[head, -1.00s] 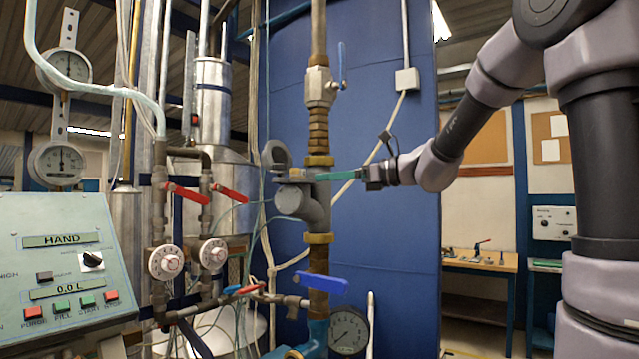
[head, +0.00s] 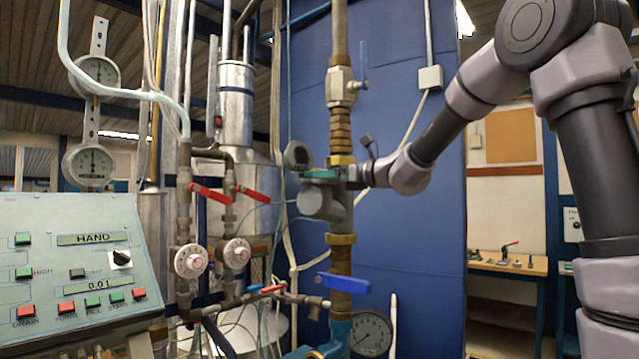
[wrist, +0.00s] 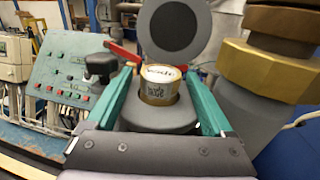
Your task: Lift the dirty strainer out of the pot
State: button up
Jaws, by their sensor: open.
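The pot (head: 318,203) is a grey housing on the side of the vertical pipe, with its round lid (head: 297,154) swung open. In the wrist view the dirty strainer (wrist: 160,85) is a short pale cylinder with a brownish-gold rim and dark lettering. It stands upright in the opening of the grey pot (wrist: 160,122), its upper part showing above the rim. My gripper (head: 318,173) is at the pot's top. In the wrist view its green fingers (wrist: 158,74) are apart, one on each side of the strainer. I cannot tell whether either touches it.
The open lid (wrist: 172,26) stands just beyond the strainer. A thick pipe with brass nuts (wrist: 272,70) rises close on the right. A black knob (wrist: 100,66) is near the left finger. A control panel (head: 75,270) stands at left.

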grip_shut()
